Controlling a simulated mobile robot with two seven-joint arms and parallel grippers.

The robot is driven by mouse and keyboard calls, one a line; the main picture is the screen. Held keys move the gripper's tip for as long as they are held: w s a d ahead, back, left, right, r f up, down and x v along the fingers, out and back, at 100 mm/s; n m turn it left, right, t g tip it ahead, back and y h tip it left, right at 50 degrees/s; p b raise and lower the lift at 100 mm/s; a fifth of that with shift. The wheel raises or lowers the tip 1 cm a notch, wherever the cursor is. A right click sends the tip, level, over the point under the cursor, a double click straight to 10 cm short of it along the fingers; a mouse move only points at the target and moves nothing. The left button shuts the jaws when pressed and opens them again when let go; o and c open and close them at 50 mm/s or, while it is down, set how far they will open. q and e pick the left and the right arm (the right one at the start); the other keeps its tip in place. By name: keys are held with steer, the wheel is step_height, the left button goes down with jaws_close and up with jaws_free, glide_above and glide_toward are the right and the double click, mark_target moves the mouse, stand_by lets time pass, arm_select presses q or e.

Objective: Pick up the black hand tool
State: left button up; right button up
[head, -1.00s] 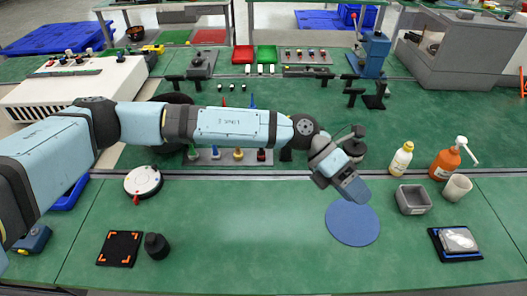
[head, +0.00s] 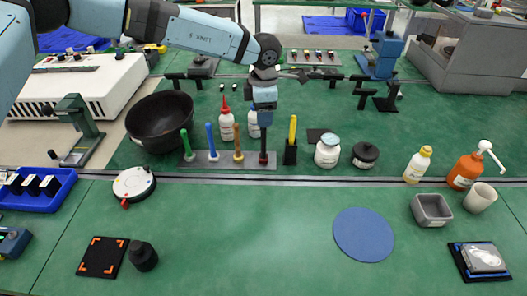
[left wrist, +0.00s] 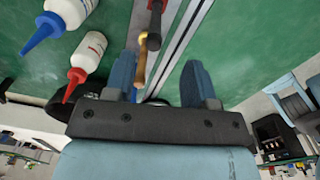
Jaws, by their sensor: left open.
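My left gripper (head: 264,108) is at the right end of a grey tool rack (head: 200,161), over the black hand tool (head: 264,142). This tool stands upright in the rack, dark with a red lower part; its top is partly hidden by the gripper. In the left wrist view the gripper (left wrist: 160,62) is open, its two blue fingers apart. The black tool (left wrist: 153,38) and a tan-handled tool (left wrist: 141,62) show near and beyond the fingers; I cannot tell whether either is touched. My right gripper is not in view.
Green, blue and orange-brown tools (head: 238,142) stand left in the rack. A red-tipped bottle (head: 227,125) and another bottle (head: 253,125) stand behind it. A yellow marker in a black holder (head: 290,153) is close right.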

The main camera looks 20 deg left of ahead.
arm_select(q)
step_height(320, 180, down, 3)
steer(key=shift+r, duration=0.1)
glide_above(263, 154)
steer(key=f, duration=0.5)
steer(key=shift+w+a+f, duration=0.1)
steer(key=shift+w+f, duration=0.05)
steer(key=shift+w, duration=0.25)
jaws_close()
